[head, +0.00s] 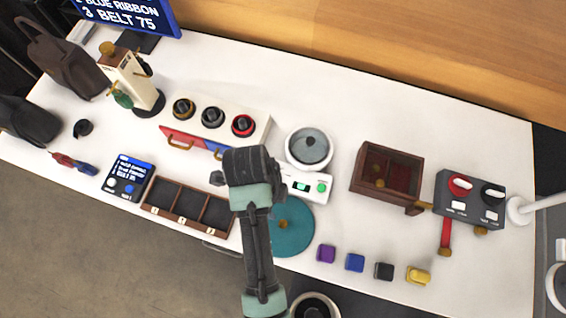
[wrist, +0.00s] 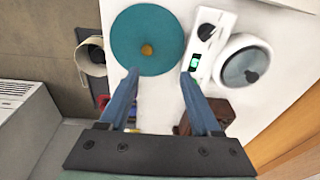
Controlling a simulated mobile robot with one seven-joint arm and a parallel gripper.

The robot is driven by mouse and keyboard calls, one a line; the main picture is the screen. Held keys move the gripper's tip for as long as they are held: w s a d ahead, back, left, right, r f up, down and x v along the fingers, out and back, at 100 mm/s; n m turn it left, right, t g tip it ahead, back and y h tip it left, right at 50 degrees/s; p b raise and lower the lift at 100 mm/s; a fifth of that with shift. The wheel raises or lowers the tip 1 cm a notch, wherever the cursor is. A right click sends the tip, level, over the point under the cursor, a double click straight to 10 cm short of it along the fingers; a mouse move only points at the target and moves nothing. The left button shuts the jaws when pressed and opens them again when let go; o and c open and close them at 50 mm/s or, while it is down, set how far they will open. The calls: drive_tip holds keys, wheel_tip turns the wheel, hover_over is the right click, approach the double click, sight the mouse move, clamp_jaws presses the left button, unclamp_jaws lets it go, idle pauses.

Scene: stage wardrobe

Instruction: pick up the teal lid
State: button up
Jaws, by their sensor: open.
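The teal lid (head: 297,238) is a flat round disc with a small brass-coloured knob. It lies on the white table near the front edge, partly hidden by my arm in the head view. In the wrist view the teal lid (wrist: 130,32) shows whole, just beyond my fingertips. My gripper (wrist: 160,74) is open with nothing between its fingers. In the head view my gripper (head: 247,165) is over the table, up and left of the lid, and its fingertips are hard to make out.
A white scale (head: 308,187) and a round white pot (head: 309,163) stand behind the lid. A three-compartment tray (head: 189,184) lies to its left. Purple (head: 326,253), blue (head: 355,262), black and yellow blocks line the front right. A wooden box (head: 412,160) stands farther right.

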wheel_tip(320, 180, down, 2)
drive_tip(key=s, duration=0.2)
hover_over(283, 224)
drive_tip(key=a, duration=0.1)
drive_tip(key=shift+m+g, duration=0.3)
drive_tip(key=shift+g, duration=0.1)
wheel_tip(283, 224, down, 6)
drive_tip(key=shift+w+r, duration=0.15)
drive_tip(key=shift+r, duration=0.05)
drive_tip(key=shift+d+f, duration=0.2)
drive_tip(key=shift+f, duration=1.25)
drive_tip(key=shift+d+f, duration=0.2)
drive_tip(key=shift+f, duration=1.25)
drive_tip(key=shift+c, duration=0.3)
clamp_jaws()
